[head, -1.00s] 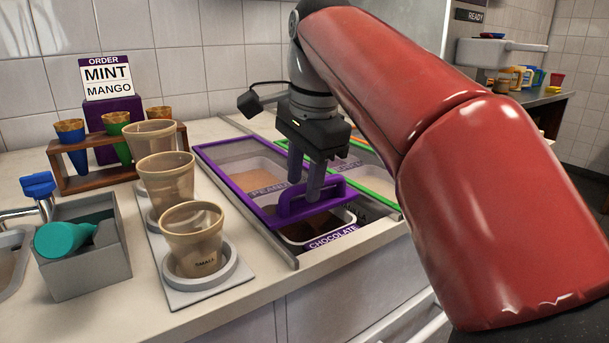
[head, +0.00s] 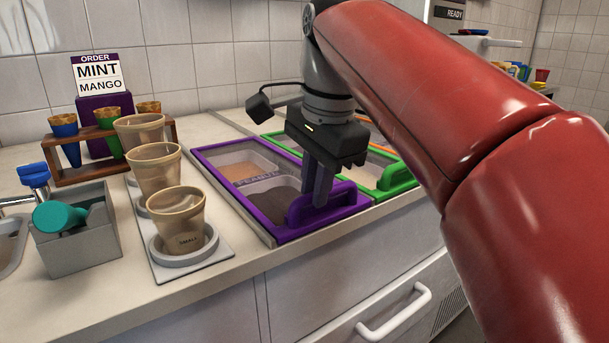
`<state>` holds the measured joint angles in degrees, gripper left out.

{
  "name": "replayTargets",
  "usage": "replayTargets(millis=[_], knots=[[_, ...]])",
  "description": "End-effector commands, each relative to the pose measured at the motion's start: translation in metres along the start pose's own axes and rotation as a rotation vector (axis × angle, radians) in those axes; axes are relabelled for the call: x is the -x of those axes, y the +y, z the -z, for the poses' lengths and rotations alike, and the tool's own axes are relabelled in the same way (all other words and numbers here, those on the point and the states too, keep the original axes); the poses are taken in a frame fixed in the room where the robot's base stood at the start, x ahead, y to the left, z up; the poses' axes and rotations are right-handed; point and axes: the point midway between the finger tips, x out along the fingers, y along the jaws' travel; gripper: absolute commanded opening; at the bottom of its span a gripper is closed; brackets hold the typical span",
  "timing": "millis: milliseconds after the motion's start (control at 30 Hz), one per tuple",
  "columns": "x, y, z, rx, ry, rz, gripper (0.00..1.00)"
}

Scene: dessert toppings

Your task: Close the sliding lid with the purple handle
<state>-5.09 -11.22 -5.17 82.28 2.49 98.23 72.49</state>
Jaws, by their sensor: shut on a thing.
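The sliding lid (head: 208,158) has a purple frame with a clear pane and lies over the left bins in the counter. Its front edge is now near the counter's front, and the peanut and dark chocolate bins show through the pane. The purple handle (head: 345,197) stands at the lid's front end. My gripper (head: 318,200) points down at the handle, its fingers shut on the handle's left part. The fingertips are partly hidden at the handle.
A green-framed lid (head: 397,176) lies directly to the right. On the left are a tray (head: 222,250) with several tan cups, a grey box (head: 75,258) with a teal scoop, and a cone rack (head: 75,172). A drawer handle (head: 395,312) juts out below the counter.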

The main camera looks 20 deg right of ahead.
Motion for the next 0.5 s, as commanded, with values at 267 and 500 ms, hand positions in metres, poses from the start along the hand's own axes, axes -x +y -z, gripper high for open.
replayTargets(millis=[267, 500], knots=[[0.0012, 0.0046, 0.0002, -0.002, 0.000, -0.005, 0.00], [0.0011, 0.0042, 0.0003, -0.002, 0.001, -0.003, 0.36]])
